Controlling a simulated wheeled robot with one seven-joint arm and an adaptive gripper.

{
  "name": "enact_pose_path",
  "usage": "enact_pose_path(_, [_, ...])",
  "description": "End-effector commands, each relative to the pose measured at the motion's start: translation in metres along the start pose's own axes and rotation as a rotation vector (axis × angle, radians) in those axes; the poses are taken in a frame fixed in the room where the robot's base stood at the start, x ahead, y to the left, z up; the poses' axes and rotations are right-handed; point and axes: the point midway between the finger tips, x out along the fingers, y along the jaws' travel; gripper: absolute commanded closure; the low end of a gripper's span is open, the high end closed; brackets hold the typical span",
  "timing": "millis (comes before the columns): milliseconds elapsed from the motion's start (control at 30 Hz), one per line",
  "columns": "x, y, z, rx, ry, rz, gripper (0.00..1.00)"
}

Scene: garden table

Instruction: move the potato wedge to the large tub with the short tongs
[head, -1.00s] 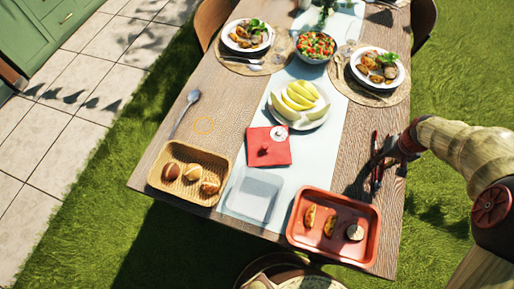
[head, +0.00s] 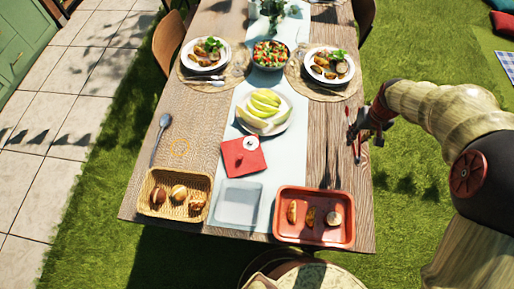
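Two browned potato wedges (head: 292,211) and (head: 310,217) lie in the red tray (head: 285,236) at the table's near right. A pale round piece lies beside them. A clear, shallow, rectangular tub (head: 238,203) stands left of the tray and looks empty. My gripper (head: 362,128) is over the table's right edge, up and right of the tray. Slender red and dark prongs, apparently the short tongs (head: 356,146), extend from it, and it seems shut on them. The finger contact is too small to see clearly. The prongs are apart from the wedges.
A wicker basket (head: 147,206) with several rolls stands left of the tub. A red napkin (head: 245,157), a fruit plate (head: 284,123), a salad bowl (head: 271,54) and two dinner plates lie farther back. A spoon (head: 160,139) lies at left. A forked shadow falls above the tray.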

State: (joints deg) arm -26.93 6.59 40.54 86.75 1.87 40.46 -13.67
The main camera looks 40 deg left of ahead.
Motion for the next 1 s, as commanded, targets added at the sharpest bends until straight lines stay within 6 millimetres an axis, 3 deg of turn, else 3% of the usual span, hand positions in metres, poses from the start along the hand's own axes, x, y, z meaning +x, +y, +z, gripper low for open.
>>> enact_pose_path(300, [-0.001,0.001,0.001,0.002,-0.001,0.0,0.78])
enact_pose_path(433, [0.002,0.016,0.008,0.042,-0.003,0.004,0.78])
enact_pose_path(567, [0.008,0.058,0.031,0.156,-0.004,0.016,0.78])
enact_pose_path(800, [0.022,0.149,0.101,0.448,-0.004,0.045,0.78])
enact_pose_path(1000, [0.029,0.194,0.15,0.622,-0.003,0.063,0.78])
